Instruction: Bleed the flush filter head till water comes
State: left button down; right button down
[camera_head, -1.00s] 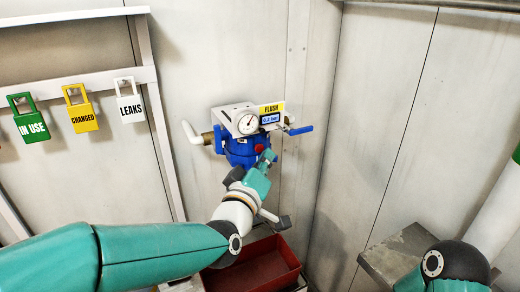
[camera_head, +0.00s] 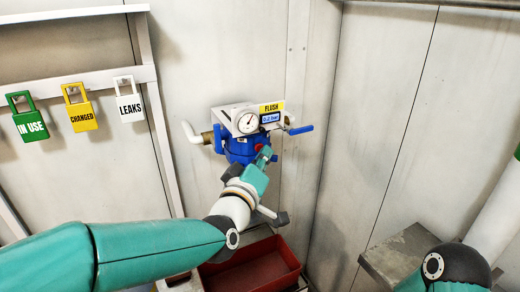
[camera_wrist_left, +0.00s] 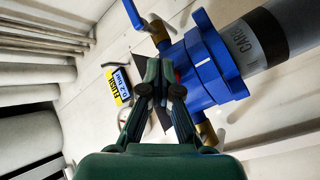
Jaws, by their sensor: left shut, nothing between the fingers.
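The blue flush filter head (camera_head: 240,150) is fixed to the back wall below a white bracket with a round gauge (camera_head: 248,123), a yellow FLUSH label (camera_head: 271,107) and a display reading 0.2 bar (camera_head: 270,118). A small red part (camera_head: 260,148) shows on its front. My left gripper (camera_head: 265,153) is shut and empty, with its tips close in front of the head by the red part; contact cannot be told. In the left wrist view the shut fingers (camera_wrist_left: 161,88) lie beside the blue head (camera_wrist_left: 212,65). My right gripper is out of view.
A blue-handled valve (camera_head: 300,130) is at the head's right and a white pipe (camera_head: 192,133) at its left. A red tray (camera_head: 285,265) lies below. Green, yellow and white tags (camera_head: 130,105) hang on the left rack. A grey ledge (camera_head: 395,255) is at right.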

pick_arm(q)
jog(key=shift+w+a+b, duration=0.2)
jog(key=shift+w+b, duration=0.1)
jog(key=shift+w, duration=0.15)
dwell(0.5)
jog(key=shift+s, duration=0.15)
dwell(1.1)
jog(key=shift+s+d+b, duration=0.35)
jog(key=shift+s+b, duration=0.05)
jog(key=shift+s, duration=0.3)
jog(key=shift+s+d+b, duration=0.15)
jog(key=shift+s+d, duration=0.2)
jog(key=shift+s, duration=0.4)
jog(key=shift+s+d+b, duration=0.2)
jog(key=shift+s+d, duration=0.15)
jog(key=shift+s, duration=0.45)
jog(key=shift+s+d+b, duration=0.15)
jog(key=shift+s+d, duration=0.2)
jog(key=shift+s, duration=0.4)
